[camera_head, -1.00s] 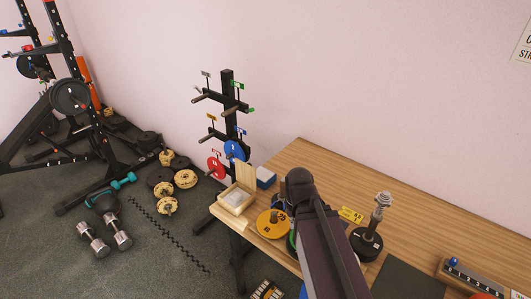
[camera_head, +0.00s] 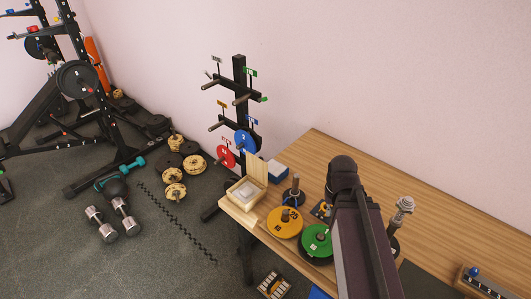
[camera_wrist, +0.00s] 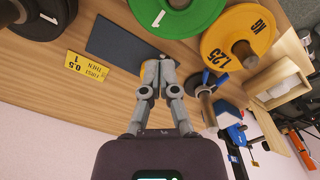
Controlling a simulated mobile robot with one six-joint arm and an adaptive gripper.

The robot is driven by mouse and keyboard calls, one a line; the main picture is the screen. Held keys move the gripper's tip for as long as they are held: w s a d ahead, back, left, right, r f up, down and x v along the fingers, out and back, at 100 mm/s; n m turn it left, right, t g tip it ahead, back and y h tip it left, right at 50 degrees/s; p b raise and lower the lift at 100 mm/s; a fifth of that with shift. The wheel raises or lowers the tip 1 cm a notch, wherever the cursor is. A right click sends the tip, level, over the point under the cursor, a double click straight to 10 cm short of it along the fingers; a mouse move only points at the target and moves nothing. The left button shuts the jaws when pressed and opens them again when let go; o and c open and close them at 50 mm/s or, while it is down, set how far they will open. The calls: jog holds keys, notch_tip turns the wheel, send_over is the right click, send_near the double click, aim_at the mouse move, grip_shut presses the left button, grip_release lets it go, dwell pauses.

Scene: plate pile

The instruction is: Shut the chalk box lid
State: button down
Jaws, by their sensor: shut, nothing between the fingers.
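The chalk box (camera_head: 232,201) is a small pale wooden box at the left end of the table, with white chalk (camera_head: 245,190) inside. Its lid (camera_head: 258,170) stands up, open, at the back of the box. My gripper (camera_wrist: 157,62) shows in the wrist view, shut and empty, over the table and apart from the box. In the head view my arm hides the gripper.
A yellow plate (camera_head: 284,223) and a green plate (camera_head: 317,240) lie between my arm and the box. A black post (camera_head: 294,193) and a blue-and-white box (camera_head: 279,171) stand near the lid. The wooden table (camera_head: 375,180) is clear behind my arm. A plate rack (camera_head: 239,80) stands beyond the table's left end.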

aim_at(259, 167)
jog(key=w+a+r+m+p, duration=0.2)
jog(key=w+a, duration=0.4)
jog(key=w, duration=0.4)
jog(key=w+a+r+m+g+y+p, duration=0.1)
jog(key=w+a+r+m+p, duration=0.2)
jog(key=w+a, duration=0.3)
jog(key=w+a+r+m+p, duration=0.2)
jog(key=w+a+r+p, duration=0.2)
jog(key=w, duration=1)
jog(key=a+r, duration=0.1)
jog(key=a, duration=0.1)
jog(key=shift+w+a+m+g+p, duration=0.3)
jog(key=shift+w+g+p, duration=0.1)
jog(key=shift+f, duration=0.15)
jog(key=s+a+f+b, duration=0.3)
jog(key=s+f+b, duration=0.1)
jog(key=f+b, duration=0.5)
jog(key=shift+s+a+f+b, duration=0.3)
jog(key=shift+s+b, duration=0.05)
jog(key=shift+b, duration=0.15)
